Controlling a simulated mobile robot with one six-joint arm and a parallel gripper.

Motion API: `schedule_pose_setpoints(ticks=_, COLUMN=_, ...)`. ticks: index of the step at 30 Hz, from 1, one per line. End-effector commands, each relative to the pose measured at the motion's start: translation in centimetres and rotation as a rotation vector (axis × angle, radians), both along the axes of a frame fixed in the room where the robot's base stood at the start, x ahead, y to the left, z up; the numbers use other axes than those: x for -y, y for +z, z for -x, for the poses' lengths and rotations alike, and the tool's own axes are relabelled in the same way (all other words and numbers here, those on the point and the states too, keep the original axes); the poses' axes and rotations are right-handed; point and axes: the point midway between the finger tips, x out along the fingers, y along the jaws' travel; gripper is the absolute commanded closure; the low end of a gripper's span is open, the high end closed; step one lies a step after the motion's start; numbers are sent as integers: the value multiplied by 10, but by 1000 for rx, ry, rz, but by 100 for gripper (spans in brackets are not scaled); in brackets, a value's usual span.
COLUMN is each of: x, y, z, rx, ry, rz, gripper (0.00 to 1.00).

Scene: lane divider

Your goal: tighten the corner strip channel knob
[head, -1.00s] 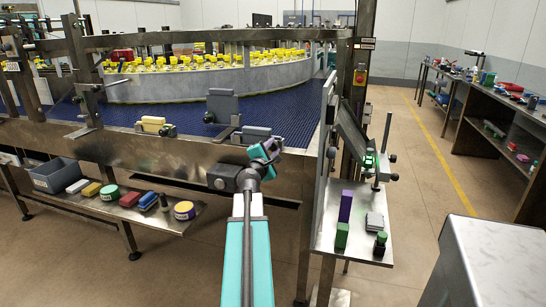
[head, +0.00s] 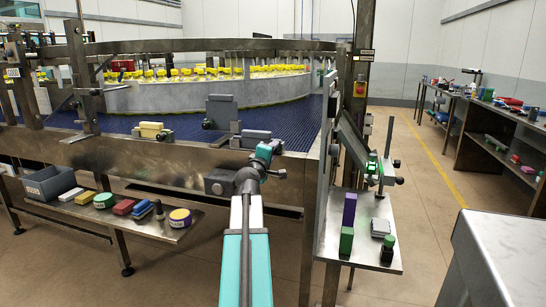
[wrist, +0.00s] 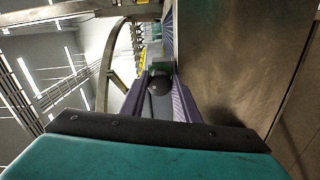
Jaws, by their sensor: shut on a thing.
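My gripper (head: 270,150) is at the conveyor's front steel rail, just right of the grey block on the rail's edge. In the wrist view its two purple fingers (wrist: 158,105) stand either side of a rounded black knob (wrist: 160,83). The gripper is shut on this knob. A green block (wrist: 161,67) shows just behind the knob. In the head view my own wrist hides the fingertips and most of the knob, so its seating and rotation cannot be told.
The steel side panel (wrist: 235,60) runs close beside the fingers in the wrist view. A grey upright block (head: 221,109) and a yellow block (head: 151,130) stand along the rail. A side shelf (head: 330,255) with small blocks is at right. Open floor lies beyond it.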

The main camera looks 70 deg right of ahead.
Motion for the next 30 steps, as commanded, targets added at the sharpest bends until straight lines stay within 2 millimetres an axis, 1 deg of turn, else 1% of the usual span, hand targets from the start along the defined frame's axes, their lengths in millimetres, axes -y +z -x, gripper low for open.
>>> schedule_pose_setpoints(ticks=1, x=-1, y=-5, z=1, rx=10, ry=-4, rz=-7, gripper=94)
schedule_pose_setpoints(ticks=14, x=-1, y=-4, z=1, rx=21, ry=-5, rz=-10, gripper=94)
schedule_pose_setpoints(ticks=15, x=-1, y=-5, z=2, rx=21, ry=-5, rz=-10, gripper=68)
schedule_pose_setpoints(ticks=18, x=-1, y=-4, z=1, rx=21, ry=-5, rz=-7, gripper=52)
schedule_pose_setpoints(ticks=30, x=-2, y=-1, z=1, rx=19, ry=-2, rz=-4, gripper=52)
